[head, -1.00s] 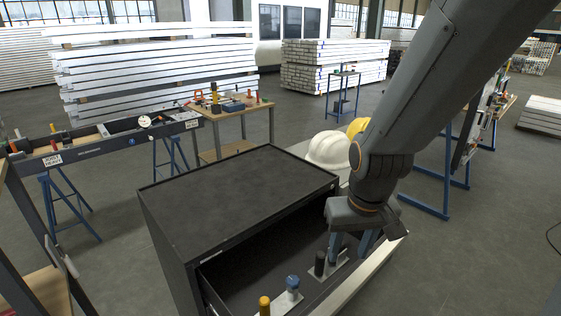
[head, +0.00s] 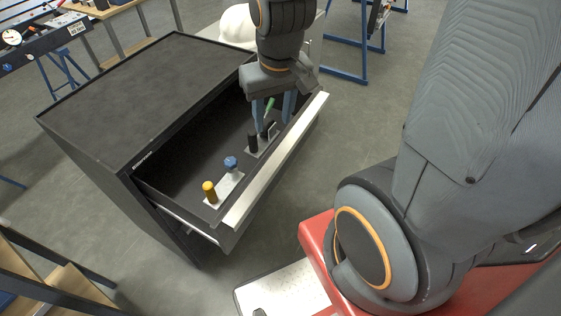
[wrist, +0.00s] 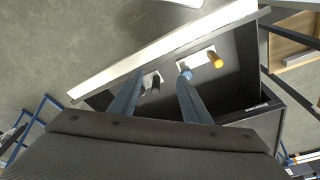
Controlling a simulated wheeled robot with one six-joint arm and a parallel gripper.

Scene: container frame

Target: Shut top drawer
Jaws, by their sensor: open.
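The top drawer of a dark grey cabinet (head: 140,85) is pulled out, with a pale front edge (head: 276,163) facing right in the head view. My gripper (head: 273,115) is over the far end of the drawer, its two blue fingers apart and pointing down near the inner side of the front. The fingers hold nothing that I can see. In the wrist view my gripper (wrist: 160,76) is open above the drawer, and the drawer's pale front edge (wrist: 165,48) runs diagonally just beyond the fingertips. Whether a finger touches the front cannot be told.
Inside the drawer are an orange-topped peg (head: 209,191), a blue knob (head: 231,163) and a black peg (head: 252,143) on pale plates. A white helmet (head: 238,27) sits behind the cabinet. A blue trestle (head: 350,75) stands at the back.

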